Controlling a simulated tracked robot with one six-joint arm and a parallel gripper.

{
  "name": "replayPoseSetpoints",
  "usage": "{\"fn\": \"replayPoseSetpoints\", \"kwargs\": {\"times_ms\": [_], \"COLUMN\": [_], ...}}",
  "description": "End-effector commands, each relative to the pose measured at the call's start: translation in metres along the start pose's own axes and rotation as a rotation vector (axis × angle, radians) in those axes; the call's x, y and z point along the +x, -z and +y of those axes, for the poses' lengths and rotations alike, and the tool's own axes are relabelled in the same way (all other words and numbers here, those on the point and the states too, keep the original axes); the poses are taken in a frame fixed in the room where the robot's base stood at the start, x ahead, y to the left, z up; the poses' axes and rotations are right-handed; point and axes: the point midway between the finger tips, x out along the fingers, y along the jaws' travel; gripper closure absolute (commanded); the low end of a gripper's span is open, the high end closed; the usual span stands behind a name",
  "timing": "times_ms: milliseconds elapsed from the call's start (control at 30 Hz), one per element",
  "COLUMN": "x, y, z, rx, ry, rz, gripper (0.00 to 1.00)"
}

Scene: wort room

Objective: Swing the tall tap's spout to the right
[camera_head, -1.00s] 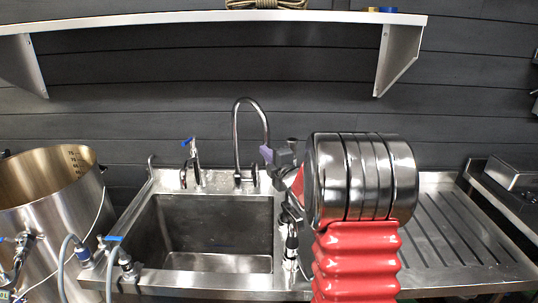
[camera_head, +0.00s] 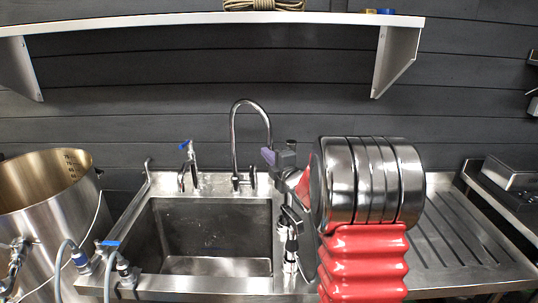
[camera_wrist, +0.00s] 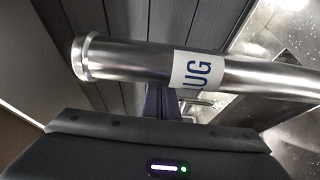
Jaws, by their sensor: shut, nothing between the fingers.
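The tall tap (camera_head: 234,135) stands at the back rim of the sink, its gooseneck arching over to the right. The spout's end comes down close to my gripper (camera_head: 267,155), whose purple fingertips show beside it. My purple fingers (camera_wrist: 160,103) are shut and empty, partly hidden behind this tube. I cannot tell whether they touch the spout.
The sink basin (camera_head: 212,235) lies below, with a shorter blue-handled tap (camera_head: 188,160) to the left. A steel pot (camera_head: 50,215) stands at far left. The ribbed drainboard (camera_head: 460,235) lies right of my arm. A white shelf (camera_head: 210,18) hangs above.

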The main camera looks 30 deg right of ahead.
Motion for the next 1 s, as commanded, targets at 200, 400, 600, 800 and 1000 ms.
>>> {"fn": "replayPoseSetpoints", "kwargs": {"times_ms": [200,400,600,800,1000], "x": [-0.009,-0.033,-0.064,-0.092,-0.105], "y": [0.024,0.017,0.007,-0.002,-0.005], "z": [0.000,0.000,0.001,0.000,0.000], "rx": [0.000,-0.001,0.000,0.000,0.000], "ry": [0.000,0.000,-0.001,0.000,-0.001], "rz": [0.001,-0.003,-0.004,-0.004,-0.001], "gripper": [1.00,1.00,1.00,1.00,1.00]}}
